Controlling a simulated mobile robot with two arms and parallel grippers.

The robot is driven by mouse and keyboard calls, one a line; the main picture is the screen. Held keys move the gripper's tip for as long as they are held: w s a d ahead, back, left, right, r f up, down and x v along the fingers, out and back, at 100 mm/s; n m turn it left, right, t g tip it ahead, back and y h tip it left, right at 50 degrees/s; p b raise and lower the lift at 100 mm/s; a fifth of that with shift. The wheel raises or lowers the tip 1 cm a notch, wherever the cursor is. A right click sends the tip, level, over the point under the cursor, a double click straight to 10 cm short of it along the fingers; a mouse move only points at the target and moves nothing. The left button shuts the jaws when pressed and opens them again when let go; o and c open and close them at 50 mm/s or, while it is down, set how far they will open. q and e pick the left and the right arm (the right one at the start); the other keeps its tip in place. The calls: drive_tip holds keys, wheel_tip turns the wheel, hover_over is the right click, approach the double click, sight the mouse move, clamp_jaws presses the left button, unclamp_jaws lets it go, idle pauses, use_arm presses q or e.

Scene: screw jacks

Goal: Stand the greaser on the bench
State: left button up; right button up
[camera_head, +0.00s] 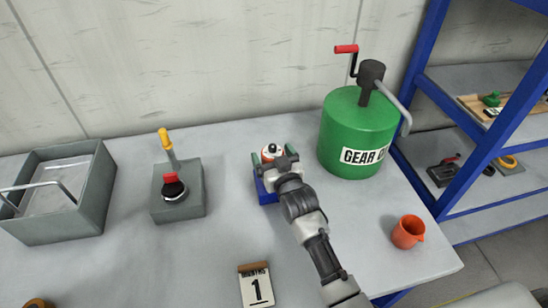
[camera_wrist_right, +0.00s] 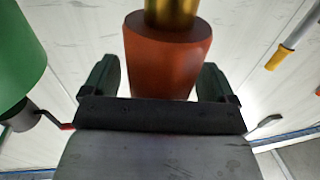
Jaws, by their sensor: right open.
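An orange-red cylinder with a brass-coloured end, which looks like the greaser (camera_wrist_right: 165,65), is between the two green fingers of my right gripper (camera_wrist_right: 157,80) in the wrist view. The fingers are apart on either side of it, and the right gripper is open. In the head view my right gripper (camera_head: 273,158) is around a red and white top with a black tip, the greaser (camera_head: 274,149), at a blue holder (camera_head: 265,191) on the grey bench (camera_head: 205,258). My wrist hides much of the holder. My left gripper is not in view.
A green gear oil drum (camera_head: 346,134) with a crank stands close to the right. A grey box with a yellow-handled lever (camera_head: 178,190) and a grey tray (camera_head: 60,222) are left. A number card (camera_head: 256,286) and orange jug (camera_head: 408,232) are nearer. Bench between them is clear.

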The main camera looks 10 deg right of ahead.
drive_tip(key=shift+f, duration=0.15)
drive_tip(key=shift+s+b, duration=0.35)
drive_tip(key=s+d+b, duration=0.1)
drive_tip(key=s+b, duration=0.1)
drive_tip(key=s, duration=0.7)
drive_tip(key=shift+d, duration=0.2)
drive_tip(key=shift+o, duration=0.5)
drive_tip(key=shift+s, duration=0.35)
drive_tip(key=shift+w+a+f+p, duration=0.1)
drive_tip(key=shift+w+a+f, duration=0.2)
drive_tip(key=shift+w, duration=1.45)
drive_tip(key=shift+w+a+f+p, duration=0.1)
drive_tip(key=shift+w+a+f, duration=0.2)
drive_tip(key=shift+w, duration=1.45)
drive_tip(key=shift+w+a+f+p, duration=0.15)
drive_tip(key=shift+w+f, duration=0.2)
drive_tip(key=shift+w, duration=1.4)
drive_tip(key=shift+s, duration=0.1)
drive_tip(key=shift+c, duration=0.4)
drive_tip(key=c, duration=1.2)
drive_tip(key=shift+o, duration=0.2)
drive_tip(key=shift+r, duration=0.2)
